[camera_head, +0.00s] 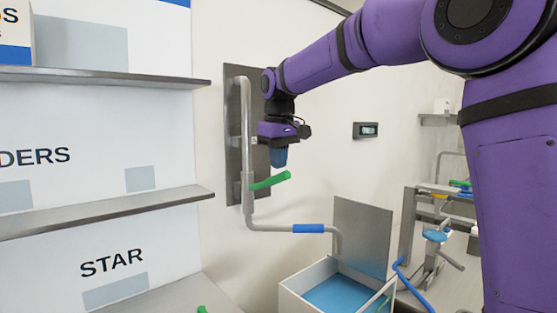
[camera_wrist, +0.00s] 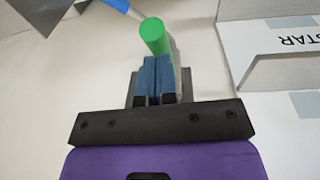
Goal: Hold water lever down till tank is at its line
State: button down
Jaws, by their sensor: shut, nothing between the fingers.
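The water lever has a green handle (camera_head: 270,180) and sits on a grey pipe (camera_head: 246,130) that runs down the wall panel. My gripper (camera_head: 279,157) is shut and empty, pointing down just above the green handle in the head view. In the wrist view the green handle (camera_wrist: 154,34) shows just beyond the blue fingertips (camera_wrist: 155,78); I cannot tell whether they touch. The pipe bends right at the bottom, with a blue sleeve (camera_head: 308,228), and leads down to a white tank (camera_head: 302,286) holding blue water (camera_head: 345,293). Its fill line cannot be made out.
Shelves (camera_head: 120,212) with white labelled panels stand on the left. A small dark display (camera_head: 366,130) is on the wall. A grey plate (camera_head: 361,238) stands behind the tank. A stand with a blue top (camera_head: 436,236) and a blue hose (camera_head: 412,288) are at the right.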

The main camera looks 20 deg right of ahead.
aim_at(284, 174)
jog(key=shift+s+d+f+t+y, duration=0.15)
jog(key=shift+s+f+t, duration=0.2)
jog(key=shift+f, duration=0.1)
jog(key=shift+s+d+f+t+y, duration=0.1)
jog(key=shift+s+f+t+y, duration=0.05)
jog(key=shift+s+f+t, duration=0.2)
jog(key=shift+s+d+f+t+y, duration=0.2)
jog(key=shift+s+f+t, duration=0.1)
jog(key=shift+f+t, duration=0.3)
jog(key=shift+s+d+f+t+y, duration=0.1)
jog(key=shift+s+f+t+y, duration=0.25)
jog(key=shift+f, duration=0.45)
jog(key=shift+s+f, duration=0.2)
jog(key=shift+f, duration=0.9)
jog(key=shift+d+f, duration=0.1)
jog(key=shift+f, duration=0.1)
jog(key=shift+r, duration=0.1)
jog(key=shift+t, duration=0.25)
jog(key=r, duration=0.5)
jog(key=shift+s+a, duration=0.3)
jog(key=shift+a, duration=0.05)
jog(key=v, duration=0.9)
jog(key=shift+s, duration=0.3)
